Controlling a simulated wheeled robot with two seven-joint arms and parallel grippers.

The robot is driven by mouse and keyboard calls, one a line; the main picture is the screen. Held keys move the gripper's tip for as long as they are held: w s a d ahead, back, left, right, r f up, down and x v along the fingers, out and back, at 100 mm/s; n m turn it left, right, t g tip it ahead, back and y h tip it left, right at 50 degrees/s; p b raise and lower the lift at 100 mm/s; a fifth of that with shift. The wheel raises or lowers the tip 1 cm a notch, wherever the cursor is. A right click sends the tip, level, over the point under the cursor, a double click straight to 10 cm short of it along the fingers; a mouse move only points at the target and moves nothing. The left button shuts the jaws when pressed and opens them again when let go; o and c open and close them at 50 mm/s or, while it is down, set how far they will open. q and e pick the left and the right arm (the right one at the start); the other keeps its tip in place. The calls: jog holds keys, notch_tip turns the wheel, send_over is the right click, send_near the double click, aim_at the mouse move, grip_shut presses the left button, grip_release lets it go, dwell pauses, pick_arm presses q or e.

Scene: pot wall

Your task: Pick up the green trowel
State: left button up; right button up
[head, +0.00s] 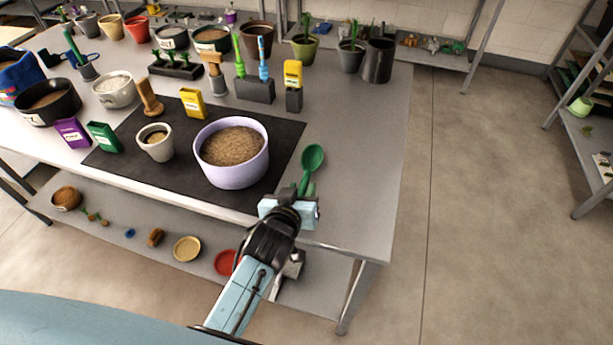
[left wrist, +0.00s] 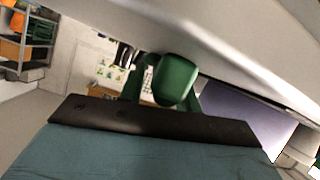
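The green trowel (head: 312,158) lies near the right front of the grey table, its scoop pointing away from me and its handle toward my left gripper. My left gripper (head: 303,190) is at the table's front edge, at the handle end. The gripper looks open, and I cannot tell whether a finger touches the trowel. My right gripper is not in view.
A lilac pot of soil (head: 232,152) stands on the black mat (head: 275,165), just left of the trowel. A small white pot (head: 155,142) and a yellow packet (head: 193,104) are further left. The table (head: 375,130) is clear to the right of the trowel.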

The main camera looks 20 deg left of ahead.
pick_arm(q)
grip_shut()
jog(key=shift+r, duration=0.1)
notch_tip(320, 180, up, 10)
jog(key=shift+f+p, duration=0.1)
jog(key=shift+p, duration=1.1)
jog(key=shift+c, duration=2.3)
grip_release()
grip_shut()
